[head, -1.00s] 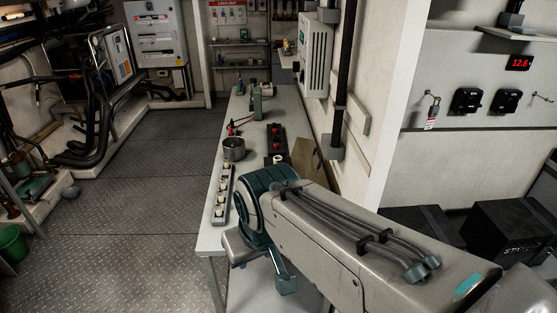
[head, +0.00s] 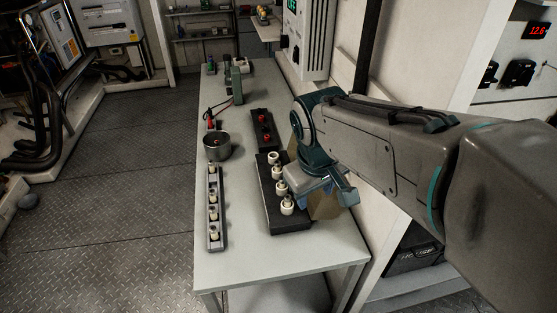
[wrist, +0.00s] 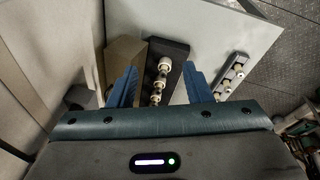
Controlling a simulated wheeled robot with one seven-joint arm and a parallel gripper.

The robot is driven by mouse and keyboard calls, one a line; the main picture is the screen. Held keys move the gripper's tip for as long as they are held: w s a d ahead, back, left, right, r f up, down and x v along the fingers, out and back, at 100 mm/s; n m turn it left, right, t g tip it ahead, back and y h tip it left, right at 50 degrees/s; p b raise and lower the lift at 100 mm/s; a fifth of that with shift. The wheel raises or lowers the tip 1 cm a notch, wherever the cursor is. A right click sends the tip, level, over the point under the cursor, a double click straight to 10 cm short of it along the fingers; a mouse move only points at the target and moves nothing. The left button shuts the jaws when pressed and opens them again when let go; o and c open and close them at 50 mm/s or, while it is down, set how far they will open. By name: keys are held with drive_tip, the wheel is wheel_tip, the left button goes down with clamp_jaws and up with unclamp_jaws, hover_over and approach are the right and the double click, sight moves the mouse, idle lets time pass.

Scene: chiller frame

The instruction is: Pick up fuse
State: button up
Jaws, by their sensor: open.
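Several white, fuse-like pieces stand in a row on a black block (head: 290,223) at the right side of the bench. The nearest white piece (head: 287,205) has a dark centre. More small pale pieces with dark bands stand in a narrow grey rack (head: 216,240) to the left. I cannot tell which piece is the task's fuse. My gripper (wrist: 160,68) is open and empty, pointing down over the block's right side. In the wrist view the black block (wrist: 176,50) and its white pieces (wrist: 163,64) show between the two blue fingers, apparently below them. The grey rack (wrist: 234,72) shows right of the fingers.
A black block with red knobs (head: 263,130) and a green device (head: 236,87) stand farther back. A brown box (wrist: 124,56) is beside the black block, near the wall. The bench's front area (head: 280,260) is clear.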

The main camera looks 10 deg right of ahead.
drive_tip(key=w+f+n+g+h+b, duration=0.1)
drive_tip(key=w+f+n+g+h, duration=0.15)
drive_tip(key=w+n, duration=0.6)
drive_tip(key=n+t+h+b, duration=0.3)
drive_tip(key=n+h+b, duration=0.1)
drive_tip(key=n+h, duration=0.5)
approach(277, 165)
drive_tip(key=shift+h, duration=0.25)
drive_tip(key=d+f, duration=0.1)
drive_tip(key=w+d+p, duration=0.1)
drive_tip(key=w+d+f+p, duration=0.1)
drive_tip(key=d, duration=0.1)
drive_tip(key=shift+w+f, duration=0.2)
drive_tip(key=shift+f, duration=0.15)
drive_tip(key=shift+s+p+x, duration=0.1)
drive_tip(key=shift+p+x, duration=0.4)
drive_tip(key=shift+x, duration=1)
drive_tip(key=shift+s+p+x, duration=0.15)
drive_tip(key=shift+p+x, duration=0.35)
drive_tip(key=shift+x, duration=1)
drive_tip(key=shift+a+f, duration=0.1)
clamp_jaws()
